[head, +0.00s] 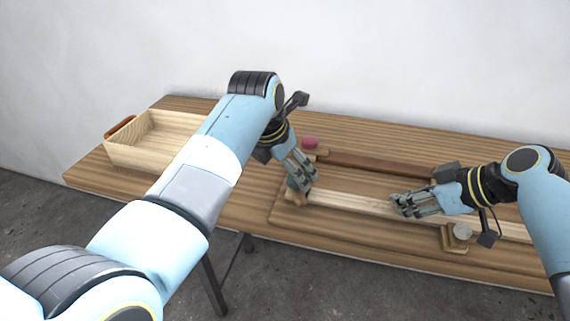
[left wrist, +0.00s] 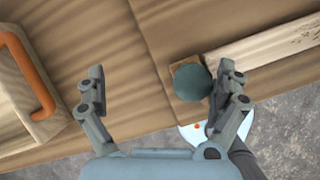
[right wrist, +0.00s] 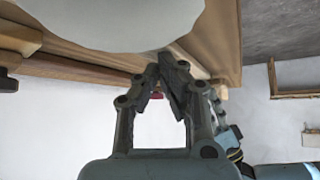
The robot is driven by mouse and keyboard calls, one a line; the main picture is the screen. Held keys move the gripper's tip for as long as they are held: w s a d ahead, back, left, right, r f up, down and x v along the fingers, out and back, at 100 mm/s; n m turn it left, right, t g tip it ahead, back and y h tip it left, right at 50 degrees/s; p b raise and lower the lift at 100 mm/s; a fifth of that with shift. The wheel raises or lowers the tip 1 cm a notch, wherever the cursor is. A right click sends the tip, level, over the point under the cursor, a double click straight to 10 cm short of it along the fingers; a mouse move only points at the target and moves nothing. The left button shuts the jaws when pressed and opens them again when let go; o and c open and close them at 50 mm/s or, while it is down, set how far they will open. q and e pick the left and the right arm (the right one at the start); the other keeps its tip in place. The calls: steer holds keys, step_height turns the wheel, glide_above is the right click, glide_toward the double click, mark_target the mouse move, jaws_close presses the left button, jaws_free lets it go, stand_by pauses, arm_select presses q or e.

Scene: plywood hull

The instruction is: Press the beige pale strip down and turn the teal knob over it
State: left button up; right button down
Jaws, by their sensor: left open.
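The beige pale strip (head: 345,201) lies lengthwise on the wooden board, its left end beside the teal knob; it also shows in the left wrist view (left wrist: 265,45). The teal knob (left wrist: 191,82) sits on a small wooden block, mostly hidden by my fingers in the head view (head: 293,184). My left gripper (left wrist: 165,80) is open above the knob, which lies nearer its right finger. My right gripper (head: 400,205) is over the strip's middle, its fingers together (right wrist: 165,65); contact with the strip cannot be told.
A grey knob (head: 462,232) on a wooden block stands at the board's front right. A dark brown strip (head: 375,165) lies behind the pale strip, with a pink knob (head: 310,143) at its left end. A wooden box (head: 140,158) with an orange-brown handle stands at left.

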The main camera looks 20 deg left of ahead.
mark_target(298, 188)
arm_select(q)
steer(key=d, duration=0.1)
steer(key=s+d+f+m+h, duration=0.1)
steer(key=d, duration=0.1)
steer(key=d+f+m+g, duration=0.1)
steer(key=shift+s+d+f+h, duration=0.1)
steer(key=shift+s+d+h, duration=0.2)
steer(key=shift+s, duration=0.1)
steer(key=shift+s+d, duration=0.15)
steer(key=shift+s, duration=0.1)
steer(key=shift+w+m+h, duration=0.3)
steer(key=shift+m, duration=0.7)
steer(key=shift+c, duration=0.8)
steer(key=shift+o, duration=0.8)
steer(key=shift+w+d+m+g, duration=0.15)
steer(key=shift+m+g, duration=0.25)
steer(key=shift+m, duration=0.1)
steer(key=shift+a+r+m+h, duration=0.2)
steer(key=shift+m+h, duration=0.1)
steer(key=shift+m, duration=0.5)
steer(key=shift+m+g, duration=0.4)
steer(key=shift+m, duration=0.2)
